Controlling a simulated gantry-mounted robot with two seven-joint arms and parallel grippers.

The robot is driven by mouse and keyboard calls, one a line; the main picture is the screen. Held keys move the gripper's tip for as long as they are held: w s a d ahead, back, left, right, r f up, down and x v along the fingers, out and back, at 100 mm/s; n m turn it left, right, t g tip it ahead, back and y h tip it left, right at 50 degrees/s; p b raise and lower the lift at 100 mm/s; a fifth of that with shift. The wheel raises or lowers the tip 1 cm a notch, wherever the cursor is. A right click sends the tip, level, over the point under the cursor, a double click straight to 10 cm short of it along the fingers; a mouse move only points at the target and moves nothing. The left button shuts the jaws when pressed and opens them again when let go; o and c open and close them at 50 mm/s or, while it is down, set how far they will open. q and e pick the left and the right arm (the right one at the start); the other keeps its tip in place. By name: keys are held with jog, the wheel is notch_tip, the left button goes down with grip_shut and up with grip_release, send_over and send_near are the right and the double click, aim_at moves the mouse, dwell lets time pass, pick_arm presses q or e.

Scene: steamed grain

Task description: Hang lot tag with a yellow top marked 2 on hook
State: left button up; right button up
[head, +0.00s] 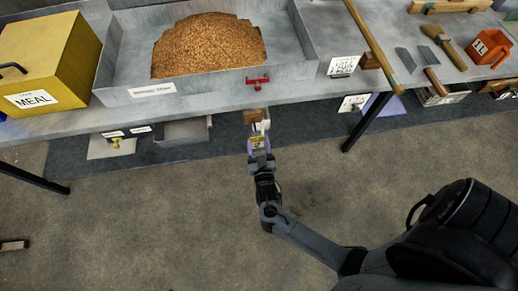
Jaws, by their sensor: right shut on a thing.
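My right gripper (260,138) is below the front edge of the table and is shut on a small tag (258,141) with a yellow part. Its mark is too small to read, and the fingers hide some of it. Brown, white and purple patches show around the fingers, and I cannot tell which belong to the tag. A red hook (258,83) sits at the front of the grain tray, above and apart from the gripper in the picture. My left gripper is not in view.
A grey tray (118,62) of brown grain stands on the table (215,98). A yellow MEAL box (40,55) is at left. A wooden pole (372,42), a brush (443,46) and a red-orange container (489,48) are at right. The floor in front is mostly clear.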

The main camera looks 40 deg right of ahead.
jog(key=shift+f+b+x, duration=0.1)
jog(key=shift+b+x, duration=0.65)
jog(key=shift+x, duration=0.85)
jog(key=shift+f+b+x, duration=0.15)
jog(key=shift+b+x, duration=0.55)
jog(key=shift+x, duration=0.9)
jog(key=shift+d, duration=0.1)
jog(key=o, duration=1.1)
